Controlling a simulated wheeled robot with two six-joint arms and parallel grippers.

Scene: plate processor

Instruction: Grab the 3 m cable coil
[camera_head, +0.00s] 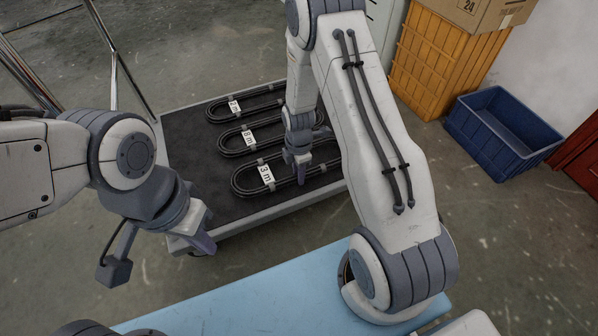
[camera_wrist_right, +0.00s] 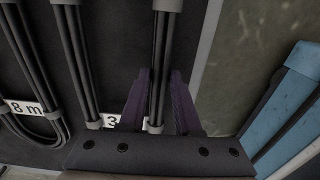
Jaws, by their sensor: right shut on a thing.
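The 3 m cable coil (camera_head: 238,187) is a black elongated loop with a white "3 m" label, lying nearest the front edge of the dark cart top. My right gripper (camera_head: 303,176) reaches down onto it, right of the label. In the right wrist view the gripper (camera_wrist_right: 158,100) has its purple fingers on both sides of one strand bundle of the coil (camera_wrist_right: 160,50), shut on it. The label is partly hidden by the gripper body there. My left gripper (camera_head: 203,238) hangs apart at the cart's front left corner; its finger opening is not clear.
The 8 m coil (camera_head: 228,146) and 2 m coil (camera_head: 216,112) lie behind on the cart (camera_head: 187,155). A light blue surface (camera_head: 240,303) is in front. A blue crate (camera_head: 500,145) and orange crate (camera_head: 440,65) stand right. A metal frame (camera_head: 112,75) stands left.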

